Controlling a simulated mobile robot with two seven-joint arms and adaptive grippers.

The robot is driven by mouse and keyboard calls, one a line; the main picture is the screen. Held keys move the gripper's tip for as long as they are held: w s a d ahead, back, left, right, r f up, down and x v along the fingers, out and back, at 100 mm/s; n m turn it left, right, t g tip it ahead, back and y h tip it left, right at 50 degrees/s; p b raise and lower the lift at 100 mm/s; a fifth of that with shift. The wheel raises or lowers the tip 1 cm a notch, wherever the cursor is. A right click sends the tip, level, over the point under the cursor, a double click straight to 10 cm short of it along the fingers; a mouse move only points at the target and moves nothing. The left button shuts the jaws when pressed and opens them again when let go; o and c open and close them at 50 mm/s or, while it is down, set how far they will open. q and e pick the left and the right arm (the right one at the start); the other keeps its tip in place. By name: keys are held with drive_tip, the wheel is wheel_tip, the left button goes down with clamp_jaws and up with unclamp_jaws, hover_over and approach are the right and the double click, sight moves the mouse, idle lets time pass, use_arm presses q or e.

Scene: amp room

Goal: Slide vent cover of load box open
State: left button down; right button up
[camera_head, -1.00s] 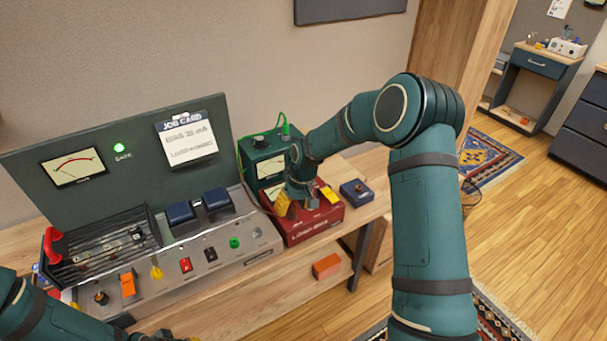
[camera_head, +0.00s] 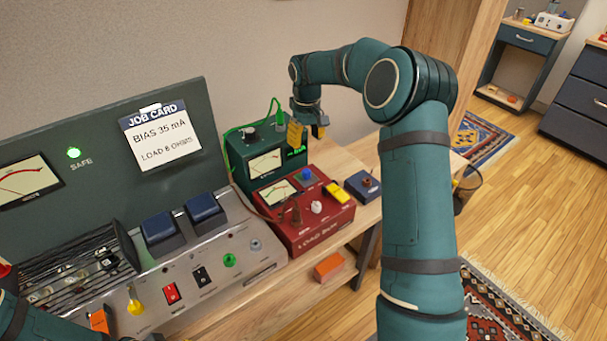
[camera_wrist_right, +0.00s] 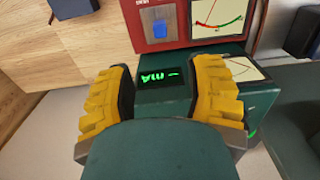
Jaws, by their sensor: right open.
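The load box (camera_head: 322,232) is a red box on the bench, with a meter, a blue button, a white knob and a yellow block (camera_head: 336,192) on its top. I cannot tell for certain which part is the vent cover. My right gripper (camera_head: 307,133) has yellow fingers, open and empty, above and behind the load box, near the green meter box (camera_head: 240,160). In the right wrist view the fingers (camera_wrist_right: 160,85) spread over the green box's lit display, and part of the red load box (camera_wrist_right: 190,42) shows beyond. My left gripper is out of view.
A grey control panel (camera_head: 215,252) with switches and a slatted grille stands left of the load box. A small blue box (camera_head: 363,186) sits to its right. A job card (camera_head: 160,137) hangs behind. An orange block (camera_head: 328,266) lies on the lower shelf.

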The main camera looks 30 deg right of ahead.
sight(306, 171)
wheel_tip(306, 171, down, 13)
drive_tip(key=shift+s+r+b, duration=0.1)
drive_tip(key=shift+b, duration=1)
drive_tip(key=shift+o, duration=0.2)
clamp_jaws()
